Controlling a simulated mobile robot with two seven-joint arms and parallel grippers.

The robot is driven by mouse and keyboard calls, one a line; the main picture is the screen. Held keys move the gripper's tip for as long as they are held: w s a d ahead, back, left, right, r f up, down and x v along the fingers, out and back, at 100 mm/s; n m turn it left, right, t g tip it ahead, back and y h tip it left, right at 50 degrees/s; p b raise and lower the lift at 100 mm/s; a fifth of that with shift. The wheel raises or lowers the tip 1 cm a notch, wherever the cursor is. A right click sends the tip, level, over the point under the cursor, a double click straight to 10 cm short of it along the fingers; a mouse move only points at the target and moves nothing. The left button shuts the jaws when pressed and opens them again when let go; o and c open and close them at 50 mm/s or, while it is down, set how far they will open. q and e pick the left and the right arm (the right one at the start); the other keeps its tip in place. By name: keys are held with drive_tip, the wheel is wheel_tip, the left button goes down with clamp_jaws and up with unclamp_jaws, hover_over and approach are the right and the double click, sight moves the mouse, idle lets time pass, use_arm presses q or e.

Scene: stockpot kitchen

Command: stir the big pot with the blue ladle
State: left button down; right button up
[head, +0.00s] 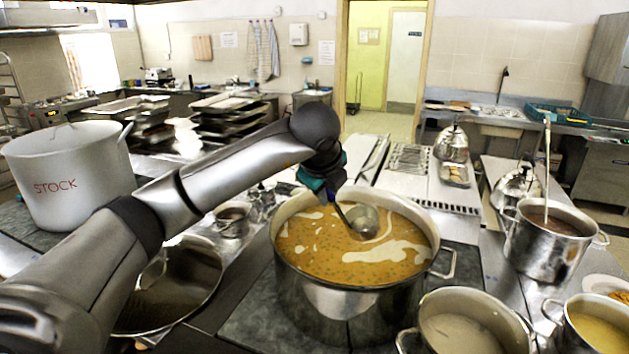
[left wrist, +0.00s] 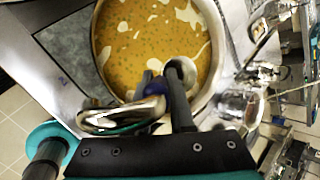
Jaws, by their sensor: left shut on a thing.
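The big pot (head: 345,297) is a wide steel pot in the middle of the head view, filled with orange soup streaked with white cream. It also shows at the top of the left wrist view (left wrist: 222,50). My left gripper (head: 328,192) is over the pot's far left rim, shut on the blue ladle. The ladle's steel bowl (head: 364,221) is at the soup surface, near the far side; I cannot tell how deep it sits. A bit of blue handle (left wrist: 156,86) shows between my fingers in the left wrist view. My right gripper is out of view.
A white stock pot (head: 70,180) stands at the left. A dark pan (head: 180,285) is partly behind my arm. Smaller pots (head: 465,325) stand close at the front right, and a steel pot with a utensil (head: 548,245) is farther right. Steel counter lies behind the big pot.

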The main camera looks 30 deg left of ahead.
use_arm(q)
drive_tip(key=shift+d+f, duration=0.15)
drive_tip(key=shift+f, duration=0.2)
drive_tip(key=shift+f+b, duration=0.5)
drive_tip(key=shift+f, duration=0.1)
wheel_tip(320, 180, down, 13)
drive_tip(key=b, duration=1.2)
drive_tip(key=shift+r+b, duration=0.2)
drive_tip(key=shift+b, duration=0.2)
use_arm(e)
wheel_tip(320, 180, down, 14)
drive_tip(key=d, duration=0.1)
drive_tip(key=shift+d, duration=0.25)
use_arm(q)
drive_tip(key=shift+w+r, duration=0.1)
drive_tip(key=shift+w, duration=0.05)
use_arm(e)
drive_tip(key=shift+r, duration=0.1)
